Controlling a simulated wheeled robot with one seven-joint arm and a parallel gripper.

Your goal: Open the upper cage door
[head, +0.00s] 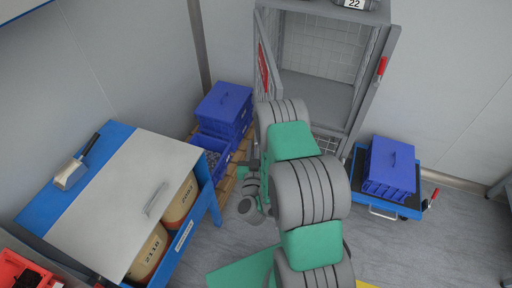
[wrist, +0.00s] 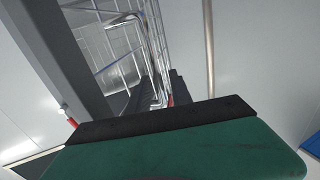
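The cage (head: 322,60) stands at the top centre of the head view, a grey frame with mesh walls. Its upper door (head: 266,58) is at the left side, swung outward and seen nearly edge-on, with a red handle (head: 263,70). The upper compartment's front is uncovered. My arm covers the door's lower part, and my gripper is hidden behind it in the head view. In the wrist view my gripper (wrist: 164,86) shows two dark ribbed fingers apart, close to mesh and a metal frame edge. A small red part shows between the finger bases; contact is unclear.
A blue lidded crate (head: 224,108) stands on an open blue bin left of the cage. A blue crate (head: 389,168) sits on a cart at right. A workbench (head: 105,200) with drums is at left. Grey floor is clear at lower right.

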